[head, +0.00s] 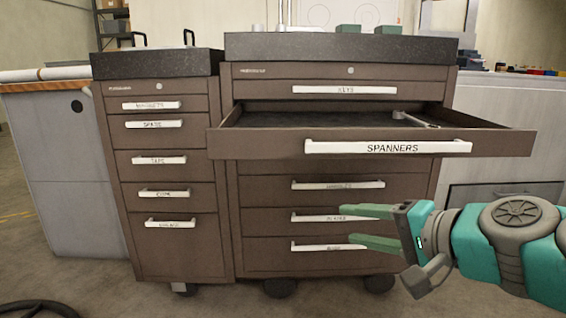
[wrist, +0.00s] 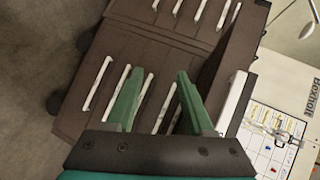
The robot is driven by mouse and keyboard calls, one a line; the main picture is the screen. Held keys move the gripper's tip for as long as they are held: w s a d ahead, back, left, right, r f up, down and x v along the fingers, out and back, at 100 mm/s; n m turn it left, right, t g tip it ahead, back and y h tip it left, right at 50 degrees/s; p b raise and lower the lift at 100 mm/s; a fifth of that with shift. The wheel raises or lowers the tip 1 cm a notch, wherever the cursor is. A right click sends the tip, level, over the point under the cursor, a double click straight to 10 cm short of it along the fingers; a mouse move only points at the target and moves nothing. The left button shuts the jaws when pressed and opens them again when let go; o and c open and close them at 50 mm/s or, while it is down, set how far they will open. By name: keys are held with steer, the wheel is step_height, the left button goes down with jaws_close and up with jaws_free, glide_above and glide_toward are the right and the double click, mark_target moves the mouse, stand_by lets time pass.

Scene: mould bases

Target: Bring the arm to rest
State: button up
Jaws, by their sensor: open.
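My gripper (head: 366,227) is open and empty, with its two green fingers apart. In the head view it is at the lower right, in front of the lower drawers of the right brown cabinet (head: 270,220) and below the open drawer. My arm (head: 490,240) reaches in from the right edge. The drawer labelled SPANNERS (head: 250,144) is pulled out, with a metal spanner (head: 416,120) lying at its right side. In the wrist view the fingers (wrist: 156,95) show in front of the cabinet's drawer handles, with no object between them.
A narrower brown cabinet (head: 120,220) with shut drawers stands on the left, by a grey bench (head: 65,180). Green blocks (head: 388,30) sit on the right cabinet's dark top. The open drawer juts out above my gripper. Floor (head: 200,305) in front is mostly clear.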

steer(key=s+a+f+n+g, duration=0.2)
steer(key=a+f+g, duration=0.1)
steer(key=f, duration=0.2)
steer(key=s+a+f+n+g, duration=0.1)
steer(key=s+a+f+g, duration=0.15)
steer(key=f, duration=0.35)
steer(key=s+d+f+n+g+h, duration=0.2)
steer(key=s+f+n+g+h, duration=0.3)
steer(key=s+f, duration=0.65)
steer(key=s+d+f+g+h, duration=0.3)
steer(key=s+d, duration=0.1)
steer(key=s, duration=0.1)
step_height(320, 180, up, 13)
steer(key=d+p, duration=0.1)
steer(key=p, duration=1.2)
steer(key=shift+s+r+n, duration=0.2)
steer(key=shift+s+n, duration=0.1)
steer(key=shift+n, duration=0.1)
